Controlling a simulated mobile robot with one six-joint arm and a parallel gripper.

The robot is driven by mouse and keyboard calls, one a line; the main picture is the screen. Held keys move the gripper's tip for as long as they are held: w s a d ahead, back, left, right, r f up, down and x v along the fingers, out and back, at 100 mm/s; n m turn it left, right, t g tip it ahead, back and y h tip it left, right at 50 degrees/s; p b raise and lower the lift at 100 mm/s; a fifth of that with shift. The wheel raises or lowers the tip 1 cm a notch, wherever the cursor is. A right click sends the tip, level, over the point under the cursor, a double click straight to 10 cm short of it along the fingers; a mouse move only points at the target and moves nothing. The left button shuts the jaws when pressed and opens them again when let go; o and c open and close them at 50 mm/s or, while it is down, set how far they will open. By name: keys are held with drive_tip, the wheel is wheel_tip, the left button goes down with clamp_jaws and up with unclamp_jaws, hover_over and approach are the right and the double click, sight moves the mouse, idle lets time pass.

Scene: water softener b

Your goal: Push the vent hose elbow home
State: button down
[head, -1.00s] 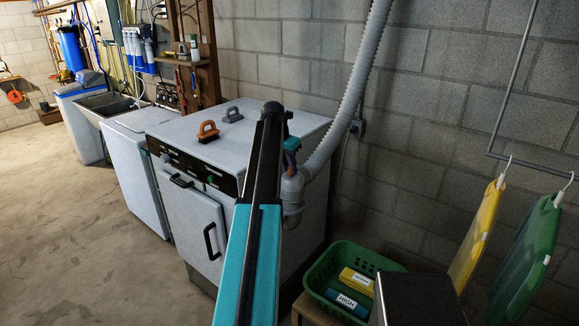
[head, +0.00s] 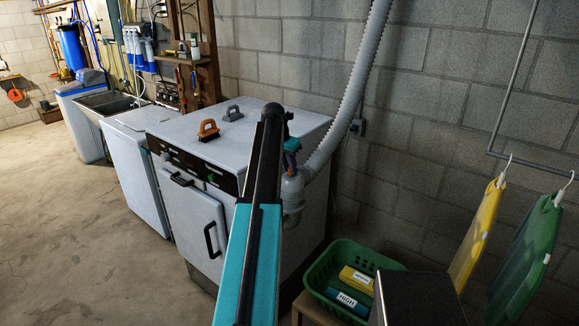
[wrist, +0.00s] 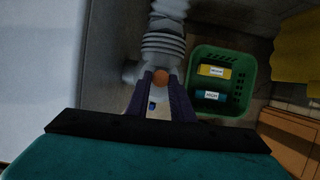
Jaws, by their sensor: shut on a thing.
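The grey vent hose elbow (head: 293,196) sits at the right side of the white dryer (head: 205,225), at the lower end of the ribbed grey hose (head: 345,115). In the wrist view the elbow (wrist: 162,50) points toward a round stub at the dryer's side wall. My gripper (wrist: 161,84) has its two dark purple fingers shut on the elbow, with a small orange-brown round part between the tips. In the head view my gripper (head: 290,160) is partly hidden behind my arm. Whether the elbow is fully seated against the dryer cannot be told.
A green basket (head: 315,279) with yellow and teal boxes stands on the floor side, right of the dryer. The block wall is close behind.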

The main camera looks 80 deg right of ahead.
sight(289, 172)
drive_tip(key=shift+f+b, duration=0.35)
drive_tip(key=shift+f, duration=1.25)
idle(0.3)
drive_tip(key=c, duration=1.5)
unclamp_jaws()
drive_tip(key=shift+o, duration=0.2)
drive_tip(key=shift+r, duration=0.15)
drive_tip(key=b+v, duration=0.4)
drive_tip(key=v, duration=0.9)
drive_tip(key=shift+a+r+b, duration=0.2)
drive_tip(key=shift+b, duration=0.2)
